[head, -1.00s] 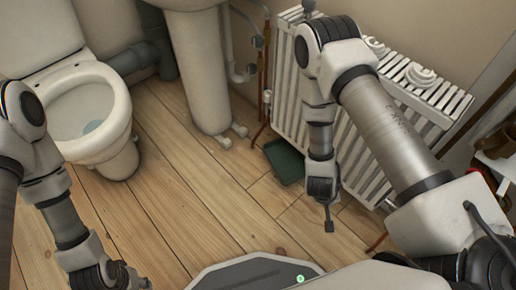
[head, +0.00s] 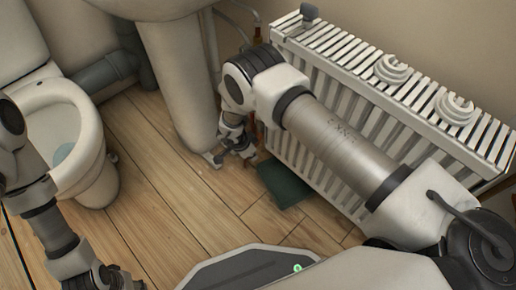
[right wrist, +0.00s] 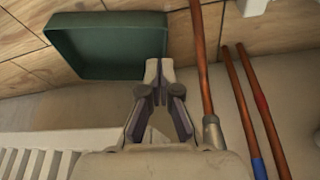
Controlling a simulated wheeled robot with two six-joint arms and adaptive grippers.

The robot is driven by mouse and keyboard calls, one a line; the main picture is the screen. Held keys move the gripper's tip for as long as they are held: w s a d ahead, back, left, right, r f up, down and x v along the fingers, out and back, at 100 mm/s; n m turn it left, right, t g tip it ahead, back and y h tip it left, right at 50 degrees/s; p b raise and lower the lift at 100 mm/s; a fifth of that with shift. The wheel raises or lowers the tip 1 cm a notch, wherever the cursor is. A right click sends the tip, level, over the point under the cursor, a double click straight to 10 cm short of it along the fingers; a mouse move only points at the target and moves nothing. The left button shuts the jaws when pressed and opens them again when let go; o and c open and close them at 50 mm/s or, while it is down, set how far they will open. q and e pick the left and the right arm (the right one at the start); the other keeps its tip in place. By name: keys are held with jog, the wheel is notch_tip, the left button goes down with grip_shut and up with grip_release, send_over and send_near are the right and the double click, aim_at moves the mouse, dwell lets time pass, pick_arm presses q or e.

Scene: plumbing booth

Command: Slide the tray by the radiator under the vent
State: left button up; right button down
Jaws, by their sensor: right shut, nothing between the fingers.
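The tray (head: 283,185) is dark green and lies on the wooden floor at the radiator's (head: 345,110) foot. It also shows in the right wrist view (right wrist: 105,45), with a raised rim. My right gripper (head: 243,153) is low, between the sink pedestal and the tray. In the right wrist view its fingers (right wrist: 156,78) are shut and empty, near the tray's edge; I cannot tell whether they touch it. A small dark grey piece (head: 310,12) sits at the radiator's top left corner; I cannot tell whether it is the vent. My left gripper (head: 122,279) is at the bottom left, its fingers unclear.
Copper pipes (right wrist: 203,60) run close beside my right gripper. The sink pedestal (head: 180,95) and the toilet (head: 70,135) stand to the left. White coiled items (head: 392,68) lie on the radiator. The floor (head: 165,200) between toilet and tray is clear.

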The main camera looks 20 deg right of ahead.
aim_at(261, 165)
jog(key=b+x, duration=0.2)
jog(key=x, duration=0.1)
jog(key=b+x, duration=0.2)
jog(key=x, duration=0.1)
jog(key=b+x, duration=0.2)
jog(key=x, duration=0.1)
jog(key=shift+s+d+f, duration=0.15)
jog(key=shift+s+f, duration=0.1)
jog(key=shift+s, duration=0.15)
pick_arm(q)
jog(key=f, duration=0.5)
jog(key=shift+s+a+f, duration=0.15)
jog(key=shift+s+f, duration=0.15)
jog(key=shift+f, duration=0.1)
